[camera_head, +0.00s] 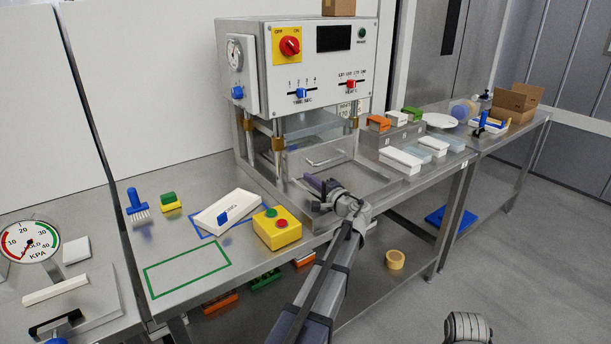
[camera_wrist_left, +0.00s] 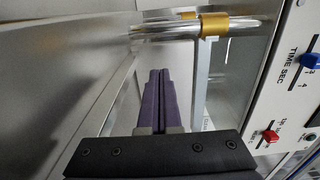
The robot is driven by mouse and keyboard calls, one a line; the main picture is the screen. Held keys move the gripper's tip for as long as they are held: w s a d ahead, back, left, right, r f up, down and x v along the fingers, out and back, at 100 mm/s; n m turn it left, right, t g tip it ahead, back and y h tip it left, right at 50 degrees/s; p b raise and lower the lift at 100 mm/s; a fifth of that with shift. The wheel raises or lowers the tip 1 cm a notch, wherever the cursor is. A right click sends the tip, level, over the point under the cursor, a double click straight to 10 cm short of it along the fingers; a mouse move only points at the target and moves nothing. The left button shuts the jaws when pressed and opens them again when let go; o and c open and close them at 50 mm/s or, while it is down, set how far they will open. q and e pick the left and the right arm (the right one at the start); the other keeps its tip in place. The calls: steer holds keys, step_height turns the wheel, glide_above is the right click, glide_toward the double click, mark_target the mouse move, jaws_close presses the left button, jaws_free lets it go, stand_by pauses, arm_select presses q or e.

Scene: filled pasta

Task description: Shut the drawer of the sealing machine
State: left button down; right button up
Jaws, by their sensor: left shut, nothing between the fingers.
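The sealing machine (camera_head: 305,75) stands on the steel bench in the head view, with its dials and switches facing me. Its metal drawer (camera_head: 372,180) is low at the front, under the press; a bar handle (camera_head: 325,161) shows near it. How far out the drawer stands is hard to tell. My left gripper (camera_head: 316,187) is shut and empty, low in front of the machine at the drawer's left part; contact is unclear. In the left wrist view its dark fingers (camera_wrist_left: 160,95) are together, pointing toward bare metal near a post with a gold collar (camera_wrist_left: 214,25). My right gripper is out of view.
A yellow button box (camera_head: 277,229) and a white tray (camera_head: 229,210) lie left of my left gripper. White and blue-grey boxes (camera_head: 400,160) stand right of the drawer. A pressure gauge (camera_head: 30,240) is at far left.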

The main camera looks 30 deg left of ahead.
arm_select(q)
steer(key=v, duration=0.8)
steer(key=shift+s+f, duration=0.15)
steer(key=shift+s, duration=0.05)
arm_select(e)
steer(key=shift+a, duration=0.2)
arm_select(q)
steer(key=shift+d, duration=0.1)
